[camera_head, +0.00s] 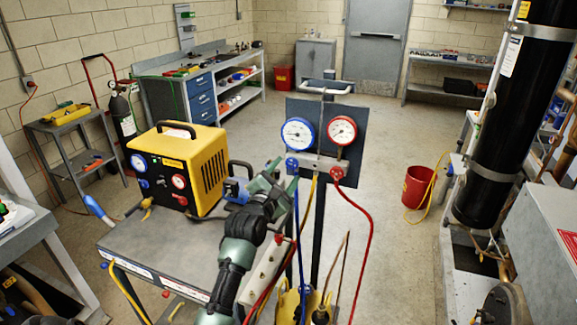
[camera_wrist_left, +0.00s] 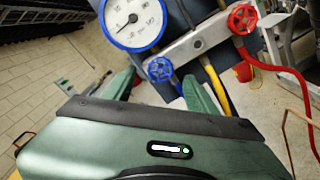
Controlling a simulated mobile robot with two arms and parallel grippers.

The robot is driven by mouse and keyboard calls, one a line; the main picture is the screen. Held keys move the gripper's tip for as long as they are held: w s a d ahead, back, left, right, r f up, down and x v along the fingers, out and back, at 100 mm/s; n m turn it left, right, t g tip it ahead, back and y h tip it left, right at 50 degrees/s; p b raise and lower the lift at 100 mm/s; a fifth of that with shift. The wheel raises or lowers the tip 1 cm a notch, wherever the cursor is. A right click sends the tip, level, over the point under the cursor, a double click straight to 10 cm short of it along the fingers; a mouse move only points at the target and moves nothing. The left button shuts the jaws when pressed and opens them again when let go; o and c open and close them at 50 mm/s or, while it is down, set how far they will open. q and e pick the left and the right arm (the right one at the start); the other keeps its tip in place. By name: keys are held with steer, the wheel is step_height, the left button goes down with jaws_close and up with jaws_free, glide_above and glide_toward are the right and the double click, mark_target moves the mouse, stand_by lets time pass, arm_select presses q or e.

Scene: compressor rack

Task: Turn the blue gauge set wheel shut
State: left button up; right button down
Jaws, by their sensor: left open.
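The blue gauge set wheel (camera_head: 292,164) sits at the left end of the grey manifold (camera_head: 318,160), below the blue-rimmed gauge (camera_head: 298,133). In the left wrist view the blue wheel (camera_wrist_left: 160,69) shows between and beyond my fingertips. A red wheel (camera_head: 338,174) is at the manifold's right end, below the red-rimmed gauge (camera_head: 342,130). My left gripper (camera_head: 284,174) is open and empty, just left of and below the blue wheel. In the left wrist view its green fingers (camera_wrist_left: 162,86) are spread; I cannot tell whether they touch the wheel. My right gripper is not in view.
A yellow machine (camera_head: 178,165) stands on a grey cart (camera_head: 165,250) left of my arm. Blue, yellow and red hoses (camera_head: 367,225) hang below the manifold. A red bucket (camera_head: 418,187) and black cylinder (camera_head: 512,115) stand to the right. Floor behind the gauges is clear.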

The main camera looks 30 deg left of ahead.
mark_target(292, 162)
arm_select(q)
steer(key=shift+x, duration=1.5)
steer(key=shift+c, duration=0.3)
jaws_close()
